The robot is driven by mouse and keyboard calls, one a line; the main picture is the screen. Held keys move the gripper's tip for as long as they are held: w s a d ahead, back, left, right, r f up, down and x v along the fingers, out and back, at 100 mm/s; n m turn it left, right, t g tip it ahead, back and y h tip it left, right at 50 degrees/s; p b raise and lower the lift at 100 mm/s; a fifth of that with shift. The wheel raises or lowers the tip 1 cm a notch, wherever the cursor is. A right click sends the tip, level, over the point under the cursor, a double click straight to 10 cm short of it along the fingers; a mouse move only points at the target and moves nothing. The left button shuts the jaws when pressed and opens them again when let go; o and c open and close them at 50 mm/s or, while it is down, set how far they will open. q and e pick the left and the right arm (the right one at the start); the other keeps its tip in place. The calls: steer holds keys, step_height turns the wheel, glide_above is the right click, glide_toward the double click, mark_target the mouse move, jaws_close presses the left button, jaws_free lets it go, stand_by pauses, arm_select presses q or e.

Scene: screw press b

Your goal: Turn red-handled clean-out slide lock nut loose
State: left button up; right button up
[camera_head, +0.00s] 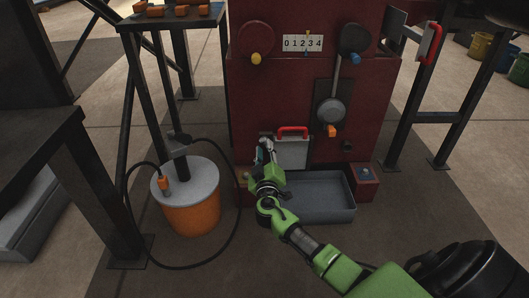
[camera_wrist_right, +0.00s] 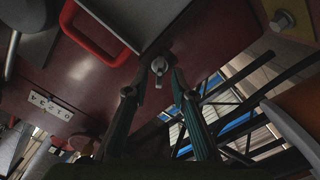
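The clean-out slide is a grey plate (camera_head: 293,153) with a red handle (camera_head: 292,130) low on the front of the maroon press (camera_head: 300,95). In the right wrist view the red handle (camera_wrist_right: 93,42) and plate (camera_wrist_right: 140,18) are at the upper left. A small metal lock nut (camera_wrist_right: 158,67) sits on the maroon face beside the plate. My right gripper (camera_wrist_right: 155,86) is open, its fingertips on either side of the nut's near end; I cannot tell whether they touch it. In the head view my right gripper (camera_head: 265,154) hides the nut. My left gripper is not in view.
A grey tray (camera_head: 325,210) lies on the floor under the slide. An orange bucket with a grey lid (camera_head: 192,210) and a looping black cable stand at left. A counter (camera_head: 303,43) and levers are higher on the press. A small red box with a blue knob (camera_head: 365,183) is right of the tray.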

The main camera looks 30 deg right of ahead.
steer(key=shift+w+d, duration=0.25)
steer(key=shift+w, duration=0.25)
jaws_close()
